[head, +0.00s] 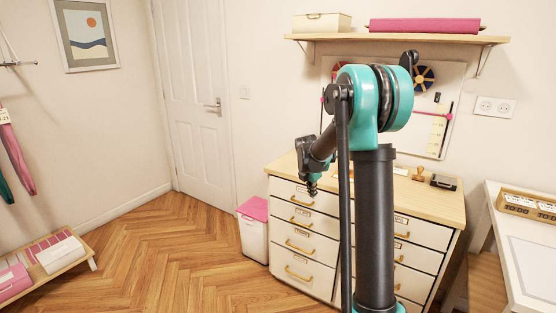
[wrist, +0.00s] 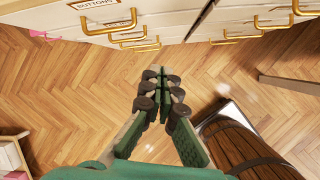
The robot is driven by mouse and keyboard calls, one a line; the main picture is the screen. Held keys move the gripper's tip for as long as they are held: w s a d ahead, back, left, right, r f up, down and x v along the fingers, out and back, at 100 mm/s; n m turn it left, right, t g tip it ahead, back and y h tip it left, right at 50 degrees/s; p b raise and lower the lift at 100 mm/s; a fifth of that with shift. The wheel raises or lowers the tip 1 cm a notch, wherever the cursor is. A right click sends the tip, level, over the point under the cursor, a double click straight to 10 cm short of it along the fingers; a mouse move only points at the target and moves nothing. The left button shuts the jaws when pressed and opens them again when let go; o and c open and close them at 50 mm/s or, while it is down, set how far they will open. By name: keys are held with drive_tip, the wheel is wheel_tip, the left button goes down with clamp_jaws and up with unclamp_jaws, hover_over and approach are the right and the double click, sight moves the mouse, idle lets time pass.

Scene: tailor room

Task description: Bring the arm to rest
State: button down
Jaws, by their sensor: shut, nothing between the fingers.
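My gripper (head: 312,188) hangs at the end of my bent arm, left of my dark column, in front of the drawer cabinet (head: 288,222) in the head view. In the wrist view my gripper (wrist: 158,80) has its green fingers drawn together at the tips, with nothing between them. It points toward the herringbone wood floor, apart from the cabinet fronts at the top. My arm's upper links hide part of the cabinet and the wall board behind.
A white bin with a pink lid (head: 253,208) stands left of the cabinet. A white table (head: 528,270) is at the right. A low wooden rack (head: 84,252) stands at the lower left. A wall shelf (head: 400,39) is above. The floor at left centre is clear.

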drive_tip(key=s+f+m+y, duration=0.1)
drive_tip(key=s+f+m, duration=0.1)
drive_tip(key=s+m, duration=1)
drive_tip(key=s+a+f+m+y, duration=0.1)
drive_tip(key=s+f+m, duration=0.2)
drive_tip(key=s+m, duration=1)
drive_tip(key=s, duration=1.2)
drive_tip(key=shift+s+f+t, duration=0.2)
drive_tip(key=shift+f+t, duration=0.1)
